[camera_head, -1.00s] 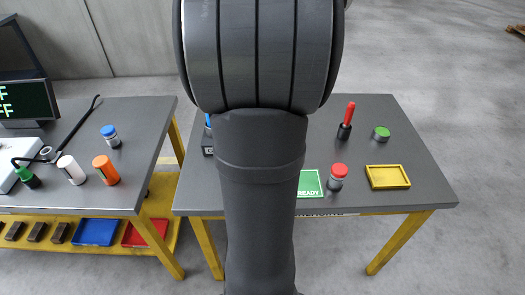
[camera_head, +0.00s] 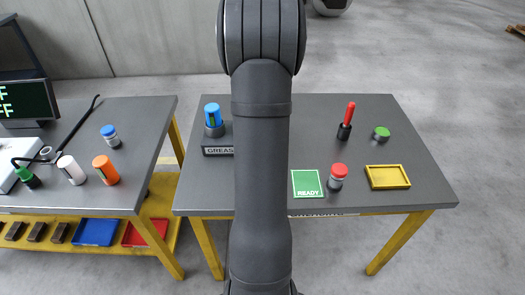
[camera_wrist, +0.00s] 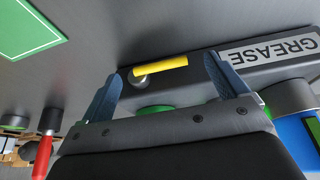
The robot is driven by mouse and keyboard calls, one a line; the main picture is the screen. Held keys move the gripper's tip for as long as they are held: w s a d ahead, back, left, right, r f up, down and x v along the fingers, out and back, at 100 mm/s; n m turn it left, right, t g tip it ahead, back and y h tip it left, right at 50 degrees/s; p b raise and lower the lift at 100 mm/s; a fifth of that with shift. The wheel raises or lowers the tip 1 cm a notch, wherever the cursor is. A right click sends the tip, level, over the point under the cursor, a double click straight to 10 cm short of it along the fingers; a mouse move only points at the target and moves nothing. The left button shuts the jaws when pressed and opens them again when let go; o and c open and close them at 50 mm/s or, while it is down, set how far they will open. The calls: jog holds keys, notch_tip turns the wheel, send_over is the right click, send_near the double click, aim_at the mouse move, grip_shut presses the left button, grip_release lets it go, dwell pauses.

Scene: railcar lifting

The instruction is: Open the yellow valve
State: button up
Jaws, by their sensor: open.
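The yellow valve handle (camera_wrist: 165,69) shows in the wrist view as a short yellow bar on a round metal pivot. It is mounted on a dark block marked GREASE (camera_wrist: 270,52). My gripper (camera_wrist: 162,70) is open, with one blue finger near each end of the handle and nothing clamped. I cannot tell whether the fingers touch the bar. In the head view, my arm hides the valve and gripper; part of the GREASE block (camera_head: 217,151) shows left of the arm.
A blue-topped cylinder (camera_head: 213,117) stands close behind the block. A green READY card (camera_head: 306,183), a red-capped jar (camera_head: 338,176), a red-handled tool (camera_head: 346,122), a green-topped disc (camera_head: 381,133) and a yellow tray (camera_head: 388,177) occupy the table's right side. Another table (camera_head: 150,155) stands left.

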jog(key=shift+f, duration=0.15)
jog(key=c, duration=1.4)
